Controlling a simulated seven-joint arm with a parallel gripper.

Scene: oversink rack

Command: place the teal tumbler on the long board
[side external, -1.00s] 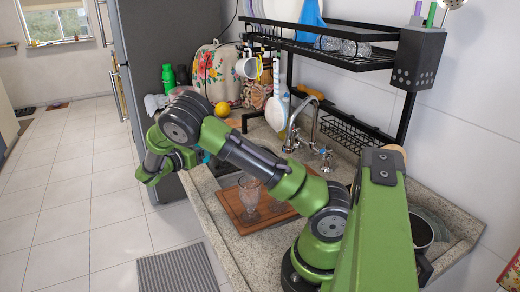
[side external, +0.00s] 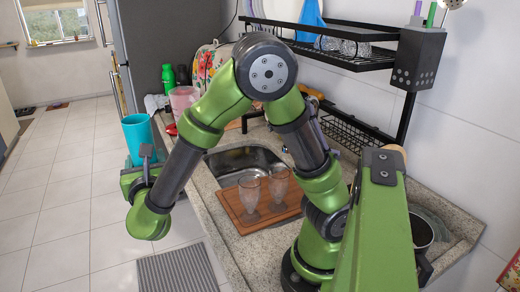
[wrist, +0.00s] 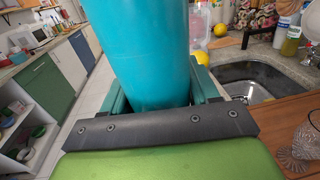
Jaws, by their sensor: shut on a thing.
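The teal tumbler (side external: 137,138) is upright in my gripper (side external: 143,168), off the counter's left edge and above the floor. In the wrist view the tumbler (wrist: 145,50) fills the space between the two fingers, which are shut on it. A brown wooden board (side external: 227,203) lies by the near side of the sink with two clear glasses (side external: 250,192) on it; it also shows in the wrist view (wrist: 262,112). Another brown wooden board (wrist: 232,40) lies beyond the sink, partly hidden. I cannot tell which is the long board.
The steel sink (side external: 238,160) is open between the boards. A pink translucent container (side external: 183,98) and a green bottle (side external: 167,77) stand at the counter's far end. A black rack (side external: 335,45) overhangs the back. Yellow fruit (wrist: 200,58) lies behind the tumbler.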

